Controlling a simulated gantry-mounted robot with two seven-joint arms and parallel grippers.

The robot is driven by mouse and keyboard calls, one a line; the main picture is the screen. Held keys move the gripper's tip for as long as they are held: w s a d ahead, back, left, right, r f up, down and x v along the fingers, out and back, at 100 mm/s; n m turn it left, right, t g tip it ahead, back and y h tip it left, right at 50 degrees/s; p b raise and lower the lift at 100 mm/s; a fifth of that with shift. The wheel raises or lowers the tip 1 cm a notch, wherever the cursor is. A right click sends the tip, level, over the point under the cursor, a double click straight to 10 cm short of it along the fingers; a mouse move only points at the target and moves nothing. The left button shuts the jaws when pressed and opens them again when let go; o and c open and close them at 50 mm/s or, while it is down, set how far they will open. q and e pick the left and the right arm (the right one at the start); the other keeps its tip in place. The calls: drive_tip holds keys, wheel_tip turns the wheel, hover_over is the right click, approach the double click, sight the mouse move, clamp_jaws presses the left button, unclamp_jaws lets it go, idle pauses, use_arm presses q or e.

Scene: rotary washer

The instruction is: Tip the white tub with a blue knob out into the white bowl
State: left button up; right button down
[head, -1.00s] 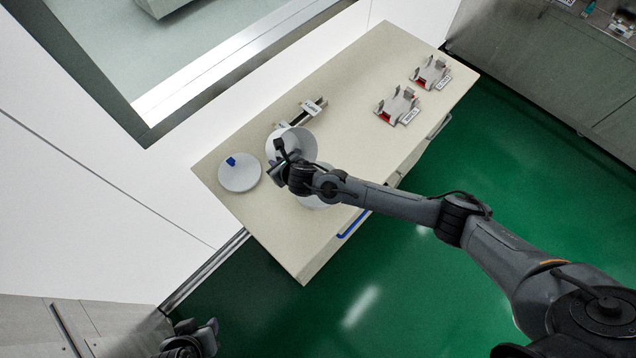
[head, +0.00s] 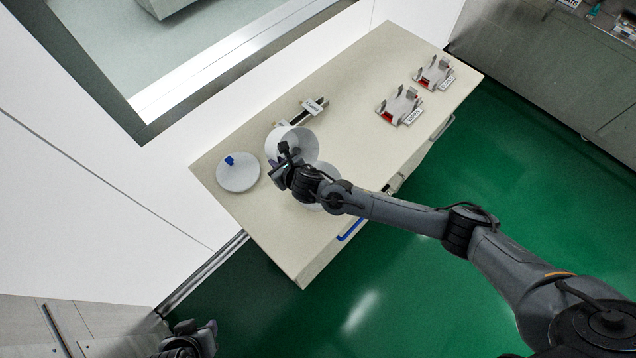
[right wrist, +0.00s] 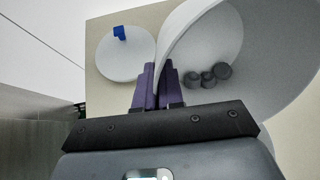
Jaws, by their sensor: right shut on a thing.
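The white tub (head: 279,138) is tilted to the right above the table, its open mouth facing right. My right gripper (head: 283,167) is shut on the tub's wall; its purple fingers (right wrist: 158,84) pinch the rim in the right wrist view. A few dark grey pieces (right wrist: 207,77) lie inside the tub (right wrist: 205,35). The white lid with the blue knob (head: 238,174) lies apart on the table to the left. The white bowl (head: 326,169) is under the tub and gripper, mostly hidden by my arm. My left gripper (head: 192,338) is at the bottom left, away from the table, its jaws unclear.
Two white-and-red holders (head: 400,107) (head: 435,73) with labels stand at the table's far right. A labelled dark rack (head: 304,111) lies behind the tub. The table (head: 350,80) is clear between them. A wall and window are on the left.

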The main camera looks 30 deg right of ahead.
use_arm(q)
drive_tip(key=shift+d+f+b, duration=0.3)
drive_tip(key=shift+f+b, duration=0.25)
drive_tip(key=shift+f, duration=0.1)
use_arm(e)
drive_tip(key=shift+s+r, duration=0.15)
use_arm(q)
drive_tip(key=shift+f+b, duration=0.8)
use_arm(e)
drive_tip(key=shift+s+d+r+t, duration=0.15)
drive_tip(key=shift+r+t, duration=0.1)
drive_tip(key=shift+t, duration=0.35)
